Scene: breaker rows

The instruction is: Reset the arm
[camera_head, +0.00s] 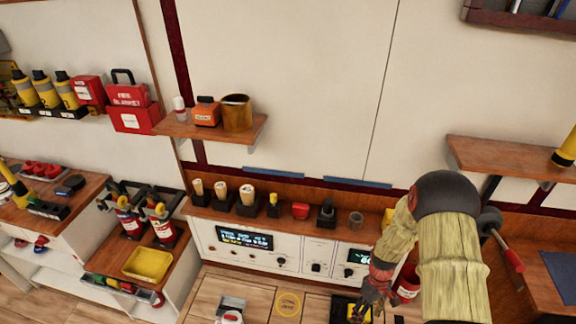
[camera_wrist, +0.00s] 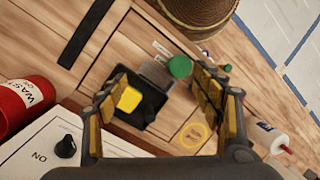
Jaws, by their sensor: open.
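My arm (camera_head: 450,240), in a yellowish sleeve with a dark rounded joint, reaches down over the right part of the bench in the head view. My gripper (camera_head: 366,300) points down near the bench front. In the wrist view my gripper (camera_wrist: 160,78) has its two yellow-padded fingers spread apart with nothing held between them. Beyond the fingers lies a black holder (camera_wrist: 150,105) with a yellow block (camera_wrist: 129,99) in it. A green round cap (camera_wrist: 180,67) shows by the right finger. I cannot tell the gap between fingertips and holder.
A white control panel (camera_head: 285,262) with displays and knobs runs along the bench back. Several small holders line the ledge above it. A wooden shelf (camera_head: 205,128) juts from the wall. A red waste can (camera_wrist: 22,103) and a woven basket (camera_wrist: 198,12) stand near my gripper.

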